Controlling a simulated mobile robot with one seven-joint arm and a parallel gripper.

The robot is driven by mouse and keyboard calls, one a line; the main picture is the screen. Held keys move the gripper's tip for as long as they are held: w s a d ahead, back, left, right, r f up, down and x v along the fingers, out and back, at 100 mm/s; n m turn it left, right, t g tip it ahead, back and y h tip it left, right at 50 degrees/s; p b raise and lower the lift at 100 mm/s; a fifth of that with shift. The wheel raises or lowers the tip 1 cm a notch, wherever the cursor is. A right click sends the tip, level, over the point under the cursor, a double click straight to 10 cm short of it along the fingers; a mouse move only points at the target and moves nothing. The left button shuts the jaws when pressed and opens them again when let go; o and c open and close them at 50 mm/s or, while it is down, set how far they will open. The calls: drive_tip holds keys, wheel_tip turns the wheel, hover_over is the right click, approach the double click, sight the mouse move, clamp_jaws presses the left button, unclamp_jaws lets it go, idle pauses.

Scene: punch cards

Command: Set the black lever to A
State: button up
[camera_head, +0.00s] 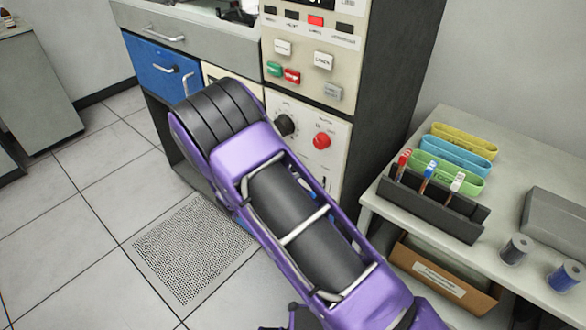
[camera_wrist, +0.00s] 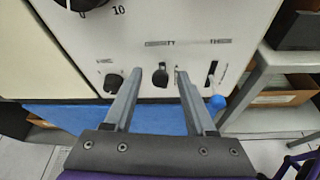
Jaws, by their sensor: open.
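The machine's cream control panel (camera_head: 300,125) stands behind my purple arm in the head view. In the wrist view my gripper (camera_wrist: 158,72) is open, with its two grey fingers pointing at the lower panel. A small black lever (camera_wrist: 160,77) shows between the fingertips, under a blurred label that seems to end in "TY". I see no clear contact with it. A black knob (camera_wrist: 113,83) is left of the left finger. A dark vertical slot (camera_wrist: 211,74) is right of the right finger. I cannot read any A mark. My arm hides the gripper in the head view.
A black dial (camera_head: 285,125) and a red button (camera_head: 322,141) sit higher on the panel. A side table (camera_head: 520,180) with a pen rack (camera_head: 425,205) stands at right. Floor is open at left.

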drive_tip(key=v, duration=1.5)
drive_tip(key=shift+s+a+r+p, duration=0.15)
drive_tip(key=shift+s+p, duration=0.15)
drive_tip(key=shift+p, duration=0.05)
